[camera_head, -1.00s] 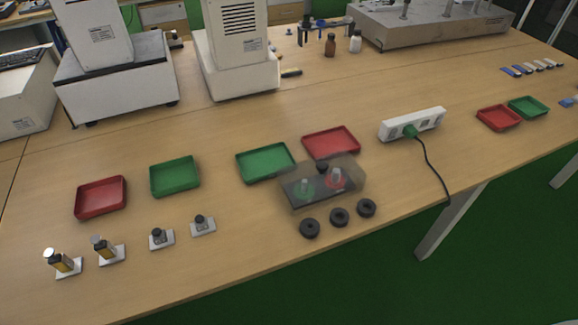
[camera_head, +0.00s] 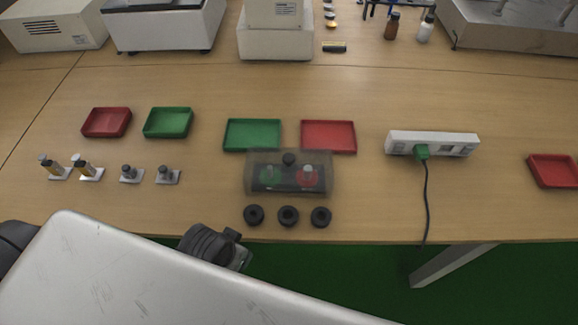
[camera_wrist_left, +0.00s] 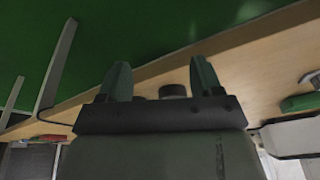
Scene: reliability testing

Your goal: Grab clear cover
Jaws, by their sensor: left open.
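The clear cover (camera_head: 262,160) is a see-through box at the middle of the table in the head view. It sits over a dark panel with a green button (camera_head: 268,178) and a red button (camera_head: 307,177); a black knob (camera_head: 289,158) shows at its back. In the left wrist view my left gripper (camera_wrist_left: 160,80) is open, its two fingers apart with nothing held between them. It is near the table's front edge. A black round piece shows beyond the fingers (camera_wrist_left: 173,90). In the head view the gripper's fingers cannot be made out. My right gripper is not in view.
A white power strip (camera_head: 455,151) with a plugged-in cable is at right. Small mounted parts (camera_head: 127,178) stand at left.

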